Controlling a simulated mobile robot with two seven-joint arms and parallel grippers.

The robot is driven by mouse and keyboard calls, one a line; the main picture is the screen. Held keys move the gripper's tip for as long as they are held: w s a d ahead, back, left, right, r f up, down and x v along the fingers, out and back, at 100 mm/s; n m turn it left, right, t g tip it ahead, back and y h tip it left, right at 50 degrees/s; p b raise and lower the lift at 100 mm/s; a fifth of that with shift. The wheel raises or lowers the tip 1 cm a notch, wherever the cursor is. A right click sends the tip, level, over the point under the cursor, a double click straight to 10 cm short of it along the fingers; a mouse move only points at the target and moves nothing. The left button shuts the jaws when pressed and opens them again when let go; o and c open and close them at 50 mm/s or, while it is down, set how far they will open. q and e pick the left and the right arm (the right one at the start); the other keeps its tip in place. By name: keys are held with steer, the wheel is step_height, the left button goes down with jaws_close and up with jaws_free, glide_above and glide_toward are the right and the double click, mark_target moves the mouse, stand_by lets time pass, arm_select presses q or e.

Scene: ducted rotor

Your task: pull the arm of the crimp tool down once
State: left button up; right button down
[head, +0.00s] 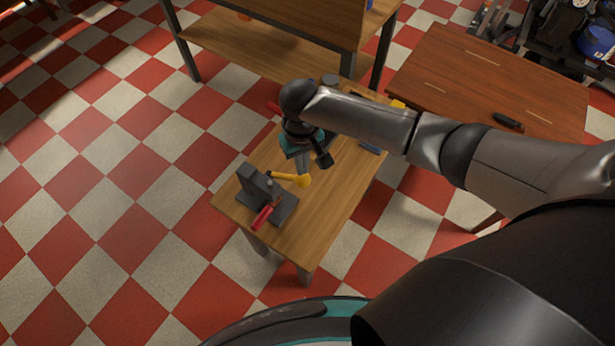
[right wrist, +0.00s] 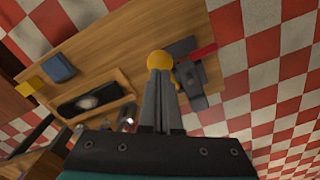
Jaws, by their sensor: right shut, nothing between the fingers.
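The crimp tool (head: 250,184) is a dark grey block on a base at the near left end of the small wooden table. Its yellow arm (head: 284,176) sticks out to the right, roughly level, and ends in a rounded yellow knob. My right gripper (head: 303,171) points down at the knob, shut and empty. In the right wrist view the closed fingertips (right wrist: 160,72) overlap the yellow knob (right wrist: 157,58); I cannot tell whether they touch it. The tool's grey body (right wrist: 188,75) shows beside them. My left gripper is not in view.
A red-handled piece (head: 262,217) lies by the tool's base. The small table (head: 335,200) also holds a blue block (right wrist: 60,67), a yellow block (right wrist: 30,89) and a tray with a black item (right wrist: 90,103). A brown table (head: 470,75) stands right, a shelf unit (head: 255,45) behind.

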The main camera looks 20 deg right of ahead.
mark_target(309, 181)
steer(key=shift+f, duration=0.1)
steer(key=shift+f+b, duration=0.55)
steer(key=shift+f, duration=0.4)
steer(key=shift+s+d+f, duration=0.2)
steer(key=shift+s+f, duration=0.15)
steer(key=shift+f, duration=0.15)
steer(key=shift+s+d+f, duration=0.15)
steer(key=shift+f, duration=0.3)
steer(key=shift+s+d+f, duration=0.15)
steer(key=shift+f, duration=0.35)
